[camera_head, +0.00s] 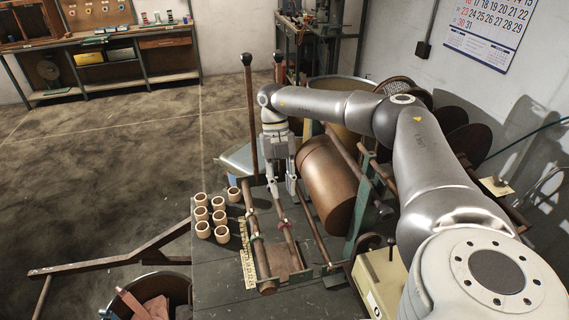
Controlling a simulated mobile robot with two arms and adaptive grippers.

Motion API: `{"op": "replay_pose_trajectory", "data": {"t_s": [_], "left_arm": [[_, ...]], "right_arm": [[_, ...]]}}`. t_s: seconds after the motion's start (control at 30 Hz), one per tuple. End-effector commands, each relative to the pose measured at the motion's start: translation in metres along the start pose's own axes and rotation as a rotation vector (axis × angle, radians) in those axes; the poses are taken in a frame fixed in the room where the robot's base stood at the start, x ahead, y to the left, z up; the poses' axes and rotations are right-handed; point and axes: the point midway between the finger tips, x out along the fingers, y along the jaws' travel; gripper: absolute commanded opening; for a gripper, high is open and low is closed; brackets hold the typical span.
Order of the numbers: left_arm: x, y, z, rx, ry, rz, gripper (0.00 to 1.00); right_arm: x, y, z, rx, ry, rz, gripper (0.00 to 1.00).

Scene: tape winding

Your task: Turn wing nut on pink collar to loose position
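My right gripper (283,189) points down over the far end of the winding rods, its two fingers apart on either side of a rod. I cannot tell whether the fingers touch anything. Small collars sit on the rods; one collar (283,224) is on the right rod, nearer the camera than the gripper. Another collar (256,238) is on the left rod. They are too small to tell for sure which is pink, and the wing nut and its position cannot be made out. My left gripper is not in view.
Several cardboard cores (204,214) stand on the grey bench (215,275) left of the rods. A yellow ruler strip (247,262) lies beside them. A large brown roll (328,183) is close right of the gripper. An upright dark post (250,120) rises behind. A bin (150,290) stands lower left.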

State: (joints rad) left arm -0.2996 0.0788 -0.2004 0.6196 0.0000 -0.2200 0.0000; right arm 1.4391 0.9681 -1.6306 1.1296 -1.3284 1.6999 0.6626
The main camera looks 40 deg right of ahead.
Motion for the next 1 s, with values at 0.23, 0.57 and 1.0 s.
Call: {"op": "replay_pose_trajectory", "data": {"t_s": [0.23, 0.57, 1.0], "left_arm": [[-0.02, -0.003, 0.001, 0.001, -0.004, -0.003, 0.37], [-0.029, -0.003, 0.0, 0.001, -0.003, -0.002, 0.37], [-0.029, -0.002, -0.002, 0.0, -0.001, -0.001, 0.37]], "right_arm": [[0.047, 0.0, -0.002, -0.001, 0.004, -0.001, 0.26], [0.084, 0.001, -0.001, -0.003, 0.001, 0.003, 0.26], [0.086, 0.001, 0.0, -0.003, 0.0, 0.004, 0.07]]}}
